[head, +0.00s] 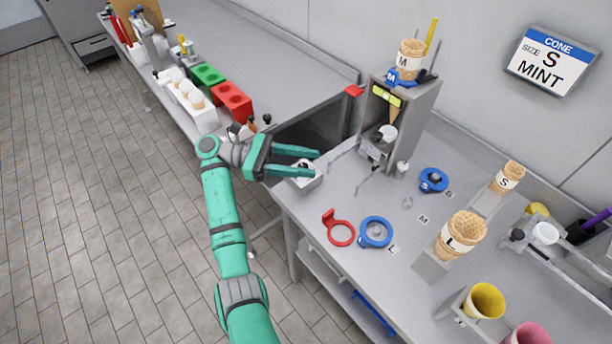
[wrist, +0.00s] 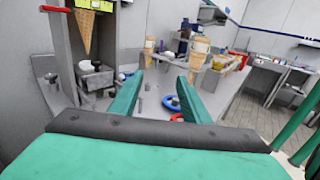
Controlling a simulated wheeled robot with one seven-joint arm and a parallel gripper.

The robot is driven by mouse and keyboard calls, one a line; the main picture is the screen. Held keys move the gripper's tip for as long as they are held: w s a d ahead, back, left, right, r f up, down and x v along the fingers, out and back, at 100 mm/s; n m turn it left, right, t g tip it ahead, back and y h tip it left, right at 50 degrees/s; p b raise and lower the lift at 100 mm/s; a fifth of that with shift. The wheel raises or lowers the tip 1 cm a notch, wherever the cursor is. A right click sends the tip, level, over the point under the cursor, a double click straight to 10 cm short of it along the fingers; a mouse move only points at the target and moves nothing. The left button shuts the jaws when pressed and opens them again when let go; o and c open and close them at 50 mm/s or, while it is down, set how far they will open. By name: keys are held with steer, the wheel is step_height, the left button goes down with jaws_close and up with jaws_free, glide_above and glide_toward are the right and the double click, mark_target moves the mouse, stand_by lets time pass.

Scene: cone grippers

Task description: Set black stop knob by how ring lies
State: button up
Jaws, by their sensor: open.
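My gripper (head: 314,161) is open and empty, its two green fingers pointing right, left of the grey machine (head: 424,108). Its fingers also show in the wrist view (wrist: 160,78). A cone hangs point-down in the machine; it shows in the wrist view (wrist: 85,32). A dark knob (wrist: 97,62) shows below that cone; I cannot tell whether it is the stop knob or how it is set. A red ring (head: 341,233) with a tab lies flat on the counter beside a larger blue ring (head: 376,232). A smaller blue ring (head: 433,180) lies farther back, with something dark in it.
The wall sign (head: 552,60) reads CONE SIZE S MINT. Counter marks read S, M and L. A white bin (head: 304,177) sits below my fingers. A red tab (head: 354,91) sticks out by the machine.

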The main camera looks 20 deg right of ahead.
steer(key=s+a+r, duration=0.2)
steer(key=s+r, duration=0.1)
steer(key=s, duration=0.4)
steer(key=shift+r, duration=0.1)
steer(key=shift+a, duration=0.15)
